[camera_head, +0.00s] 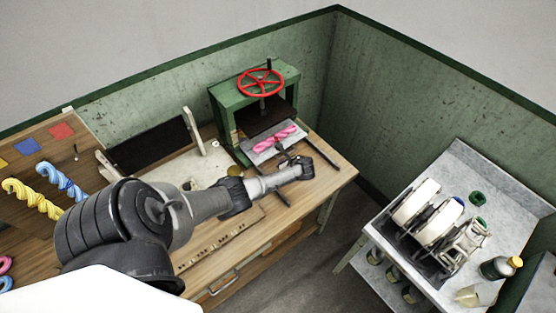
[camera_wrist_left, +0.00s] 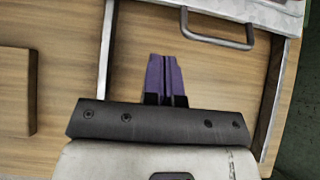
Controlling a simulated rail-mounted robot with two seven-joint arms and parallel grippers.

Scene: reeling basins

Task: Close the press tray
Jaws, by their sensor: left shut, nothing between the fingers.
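The press (camera_head: 229,101) has a green frame and a red handwheel, and stands at the back of the wooden bench. Its grey metal press tray (camera_head: 262,156) is out in front of the frame, with a pink twisted skein (camera_head: 275,138) on it. My left gripper (camera_head: 291,162) is just in front of the tray. In the left wrist view its purple fingers (camera_wrist_left: 165,75) are shut together and empty. The tray's bar handle (camera_wrist_left: 217,41) lies ahead of the fingertips, apart from them in the picture. My right gripper is not in view.
Metal rails flank the fingers on the left (camera_wrist_left: 105,65) and right (camera_wrist_left: 277,95). A dark panel between pale posts (camera_head: 150,145) stands left of the press. Yellow (camera_head: 32,198) and blue (camera_head: 62,181) skeins lie farther left. A separate grey table (camera_head: 490,180) stands at right.

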